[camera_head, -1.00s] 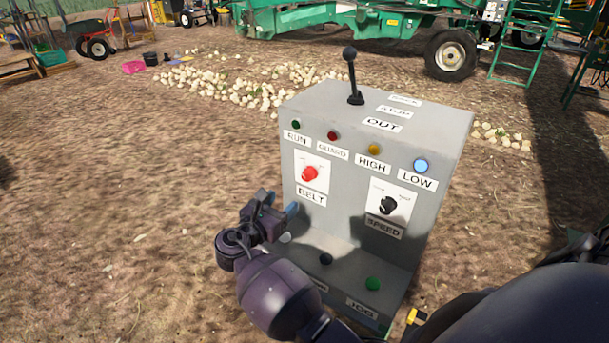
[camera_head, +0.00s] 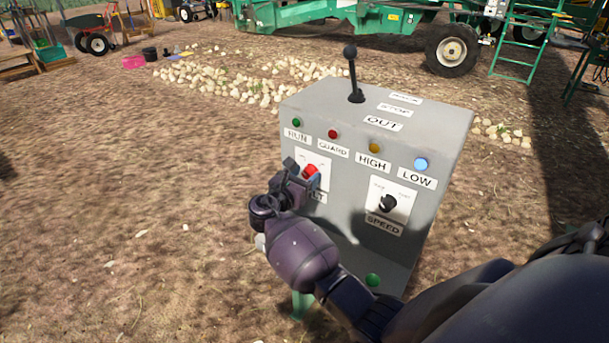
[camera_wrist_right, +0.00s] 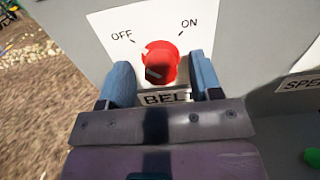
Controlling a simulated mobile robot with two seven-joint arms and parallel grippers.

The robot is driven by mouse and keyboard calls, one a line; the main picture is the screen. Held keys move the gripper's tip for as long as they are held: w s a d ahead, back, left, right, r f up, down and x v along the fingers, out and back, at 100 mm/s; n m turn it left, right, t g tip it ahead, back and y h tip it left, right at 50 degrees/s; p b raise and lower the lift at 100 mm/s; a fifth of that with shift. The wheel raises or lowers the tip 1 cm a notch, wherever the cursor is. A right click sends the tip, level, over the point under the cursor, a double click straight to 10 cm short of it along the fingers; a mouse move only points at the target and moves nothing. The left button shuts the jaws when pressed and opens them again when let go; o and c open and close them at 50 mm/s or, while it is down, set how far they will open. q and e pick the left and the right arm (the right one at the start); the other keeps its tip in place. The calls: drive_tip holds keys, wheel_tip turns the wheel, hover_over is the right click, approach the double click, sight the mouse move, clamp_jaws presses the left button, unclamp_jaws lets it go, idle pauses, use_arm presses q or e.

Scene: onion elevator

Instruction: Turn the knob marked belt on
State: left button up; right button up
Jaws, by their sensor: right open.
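The red belt knob (camera_head: 311,170) is on the front of the grey control box (camera_head: 440,150), above its BELT label. In the right wrist view the knob (camera_wrist_right: 160,62) sits on a white plate marked OFF at left and ON at right. My right gripper (camera_head: 302,172) is open in front of the knob. In the right wrist view its two blue fingers (camera_wrist_right: 162,80) stand left and right of the knob, with a gap on each side. My left gripper is not in view.
A black speed knob (camera_head: 388,203) is to the right on the same face. Coloured lamps run above, and a black lever (camera_head: 351,72) stands on top. A green button (camera_head: 373,280) is low on the box. Onions (camera_head: 225,80) lie on the ground behind.

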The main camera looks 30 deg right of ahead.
drive_tip(key=c, duration=0.9)
drive_tip(key=shift+c, duration=0.2)
